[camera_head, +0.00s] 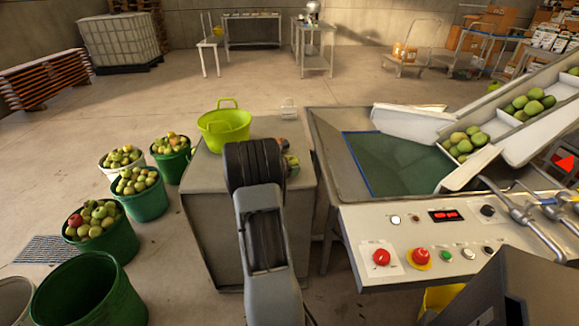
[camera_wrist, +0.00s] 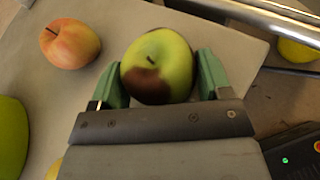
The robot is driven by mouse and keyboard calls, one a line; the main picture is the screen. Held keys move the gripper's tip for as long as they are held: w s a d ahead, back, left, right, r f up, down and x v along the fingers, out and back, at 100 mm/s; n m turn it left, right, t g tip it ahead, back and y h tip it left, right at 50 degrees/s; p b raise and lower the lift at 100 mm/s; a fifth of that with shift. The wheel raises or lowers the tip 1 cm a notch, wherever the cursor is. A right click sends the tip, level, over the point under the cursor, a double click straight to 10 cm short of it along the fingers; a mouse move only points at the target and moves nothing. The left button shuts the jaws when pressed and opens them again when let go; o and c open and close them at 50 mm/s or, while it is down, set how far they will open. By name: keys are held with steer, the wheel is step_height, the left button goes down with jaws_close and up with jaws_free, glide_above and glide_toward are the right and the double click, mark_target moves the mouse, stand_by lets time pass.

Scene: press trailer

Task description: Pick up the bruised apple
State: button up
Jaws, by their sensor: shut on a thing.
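The bruised apple (camera_wrist: 158,65) is yellow-green with a large brown patch on its lower left side in the wrist view. My gripper (camera_wrist: 160,82) is shut on it, with one green finger against each side. In the head view, my arm hides most of the gripper, and a small part of an apple (camera_head: 292,162) shows at the arm's right edge. I cannot tell from these views whether the apple touches the surface below. A red-yellow apple (camera_wrist: 70,44) lies apart on the pale tabletop (camera_wrist: 225,45), left of the gripper.
A lime-green basin (camera_head: 224,128) stands on the grey table (camera_head: 207,172), left of my arm. Green buckets (camera_head: 141,195) of apples stand on the floor at left. A metal trough (camera_head: 330,135) and a control panel (camera_head: 450,235) with buttons lie at right.

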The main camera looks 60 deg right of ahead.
mark_target(287, 159)
steer(key=shift+c, duration=1.4)
steer(key=shift+r, duration=0.55)
step_height(287, 159, up, 2)
steer(key=shift+r+p, duration=0.25)
steer(key=shift+p, duration=0.1)
steer(key=a+r, duration=0.3)
steer(key=a, duration=0.1)
steer(key=a+r+p, duration=0.1)
steer(key=a+r, duration=0.2)
steer(key=a, duration=0.2)
steer(key=a+r, duration=0.3)
steer(key=a, duration=0.2)
steer(key=shift+w+r, duration=0.1)
steer(key=shift+r, duration=0.1)
